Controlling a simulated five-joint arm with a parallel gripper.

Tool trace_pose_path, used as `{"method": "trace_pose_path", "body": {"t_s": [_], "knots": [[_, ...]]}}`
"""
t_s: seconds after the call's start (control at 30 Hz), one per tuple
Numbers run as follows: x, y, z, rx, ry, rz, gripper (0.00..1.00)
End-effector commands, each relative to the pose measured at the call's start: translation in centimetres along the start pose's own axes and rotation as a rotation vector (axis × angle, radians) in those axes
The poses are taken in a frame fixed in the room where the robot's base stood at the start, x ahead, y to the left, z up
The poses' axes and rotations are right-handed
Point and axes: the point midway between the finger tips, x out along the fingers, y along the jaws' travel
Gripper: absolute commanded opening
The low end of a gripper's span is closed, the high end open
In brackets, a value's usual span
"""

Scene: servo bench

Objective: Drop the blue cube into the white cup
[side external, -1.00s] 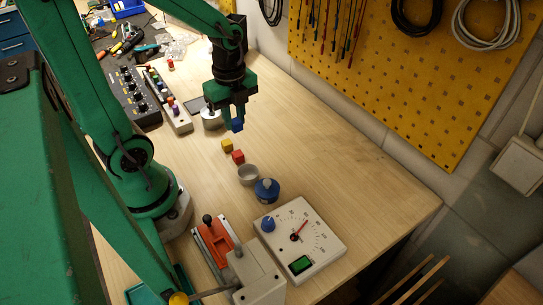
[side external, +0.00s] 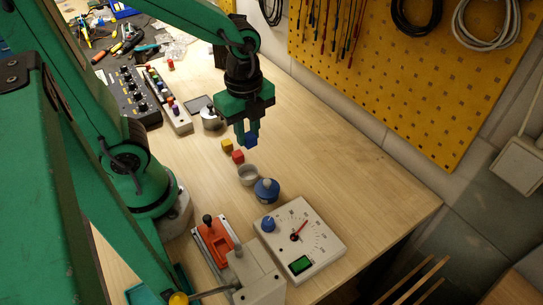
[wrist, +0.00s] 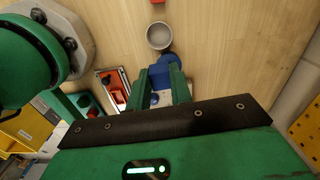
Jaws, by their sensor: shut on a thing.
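The blue cube (side external: 251,142) is between the fingertips of my gripper (side external: 246,136), which is shut on it and holds it above the bench. In the wrist view the cube (wrist: 163,76) shows between the two green fingers of my gripper (wrist: 162,86). The white cup (side external: 248,176) stands upright on the bench, below the cube in the side picture. It also shows in the wrist view (wrist: 160,37), just beyond the fingertips, with its open mouth visible.
A red cube (side external: 238,157) and a yellow cube (side external: 227,146) lie near the cup. A round blue object (side external: 267,190) stands close beside the cup. A white dial box (side external: 318,235) and an orange device (side external: 214,240) stand toward the front. The bench to the right is clear.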

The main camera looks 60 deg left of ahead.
Motion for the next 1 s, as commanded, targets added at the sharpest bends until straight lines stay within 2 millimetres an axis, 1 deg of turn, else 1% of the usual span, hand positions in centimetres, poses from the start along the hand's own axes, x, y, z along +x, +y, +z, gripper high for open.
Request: {"method": "trace_pose_path", "body": {"t_s": [0.2, 0.37, 1.0], "knots": [[0.1, 0.0, -0.1, 0.000, 0.000, 0.000, 0.01], [0.6, 0.1, 0.0, 0.000, -0.001, 0.003, 0.01], [5.5, 0.1, 0.0, 0.001, -0.001, 0.003, 0.01]]}}
